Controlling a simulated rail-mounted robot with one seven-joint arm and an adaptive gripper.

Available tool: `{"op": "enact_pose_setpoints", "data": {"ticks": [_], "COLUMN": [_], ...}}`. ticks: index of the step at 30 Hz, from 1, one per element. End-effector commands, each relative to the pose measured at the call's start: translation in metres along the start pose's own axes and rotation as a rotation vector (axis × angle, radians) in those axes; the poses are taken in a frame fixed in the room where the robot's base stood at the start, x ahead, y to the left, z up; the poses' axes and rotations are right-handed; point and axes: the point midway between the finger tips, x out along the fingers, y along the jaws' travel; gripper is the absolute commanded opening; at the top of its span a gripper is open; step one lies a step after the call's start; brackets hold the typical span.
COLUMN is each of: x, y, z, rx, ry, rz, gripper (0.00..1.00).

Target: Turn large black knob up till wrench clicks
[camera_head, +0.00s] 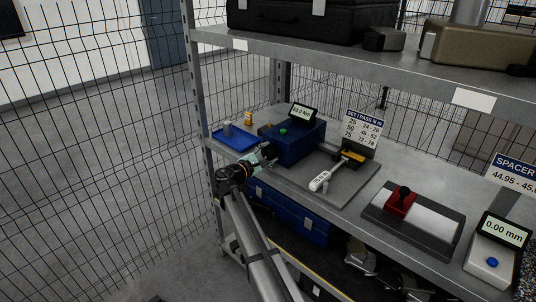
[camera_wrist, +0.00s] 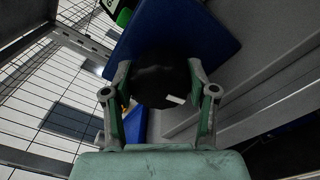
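The large black knob (camera_wrist: 158,78) is on the side of the blue tester box (camera_head: 295,143) and has a white mark low on its right part in the wrist view. My gripper (camera_head: 264,158) is at the left face of that box. In the wrist view, the fingers of my gripper (camera_wrist: 160,80) stand on both sides of the knob, with no clear gap. Whether they press on it I cannot tell. The torque wrench (camera_head: 324,179), with a pale handle, lies on a grey plate with its head at a black and yellow holder (camera_head: 351,157). In the head view my gripper hides the knob.
A small display (camera_head: 302,113) and a green button (camera_head: 283,131) are on top of the box. A blue tray (camera_head: 233,138) lies left of it. A sign with numbers (camera_head: 363,130) stands behind the wrench. A red clamp block (camera_head: 400,202) and a gauge (camera_head: 493,250) are farther right. A shelf (camera_head: 350,60) runs overhead.

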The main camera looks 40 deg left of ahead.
Motion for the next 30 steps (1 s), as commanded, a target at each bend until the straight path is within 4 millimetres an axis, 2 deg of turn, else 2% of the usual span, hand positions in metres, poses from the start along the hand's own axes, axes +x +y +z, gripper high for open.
{"op": "enact_pose_setpoints", "data": {"ticks": [8, 21, 30], "x": [0.0006, 0.001, 0.001], "y": [-0.002, -0.0029, 0.0003], "z": [-0.0016, -0.0021, 0.0005], "rx": [0.025, 0.241, 0.263], "ry": [-0.002, -0.008, -0.008], "rz": [0.002, 0.011, 0.011], "gripper": [0.23, 0.23, 0.23]}}
